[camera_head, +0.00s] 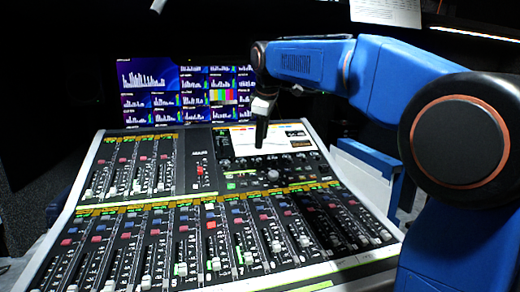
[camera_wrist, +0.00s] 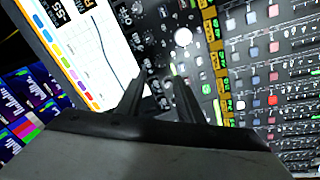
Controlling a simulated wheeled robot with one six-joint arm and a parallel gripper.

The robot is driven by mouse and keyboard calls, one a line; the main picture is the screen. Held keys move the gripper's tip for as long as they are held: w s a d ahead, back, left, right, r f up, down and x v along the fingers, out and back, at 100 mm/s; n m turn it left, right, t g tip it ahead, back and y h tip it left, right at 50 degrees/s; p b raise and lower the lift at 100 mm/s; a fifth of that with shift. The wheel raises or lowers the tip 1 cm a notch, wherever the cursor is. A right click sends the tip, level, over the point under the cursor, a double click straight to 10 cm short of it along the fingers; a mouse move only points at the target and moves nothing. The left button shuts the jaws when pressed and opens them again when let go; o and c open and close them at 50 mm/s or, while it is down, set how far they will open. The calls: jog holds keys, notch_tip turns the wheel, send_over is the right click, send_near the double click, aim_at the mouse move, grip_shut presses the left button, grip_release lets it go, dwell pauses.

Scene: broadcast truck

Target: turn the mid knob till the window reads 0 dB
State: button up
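My gripper (camera_head: 260,142) hangs pointing down in front of the console's lit screen (camera_head: 283,137). In the wrist view its two dark fingers (camera_wrist: 160,82) stand apart with nothing between them, above the console near the screen's edge. A window with a partly legible number, seemingly 55, is on the screen (camera_wrist: 88,45), at the top of the wrist view. Small dark knobs (camera_wrist: 136,40) run along the screen's edge, apart from the fingers. A larger pale knob (camera_wrist: 183,37) lies beyond them and also shows in the head view (camera_head: 273,175). I cannot tell which knob is the mid one.
The mixing console (camera_head: 205,172) carries several rows of faders and coloured buttons. A monitor wall (camera_head: 185,90) with graphs stands behind it. A white panel (camera_head: 362,178) is at the right, under my arm. The air above the faders is clear.

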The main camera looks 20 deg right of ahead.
jog(key=v, duration=0.7)
jog(key=shift+r, duration=0.35)
jog(key=shift+s, duration=0.25)
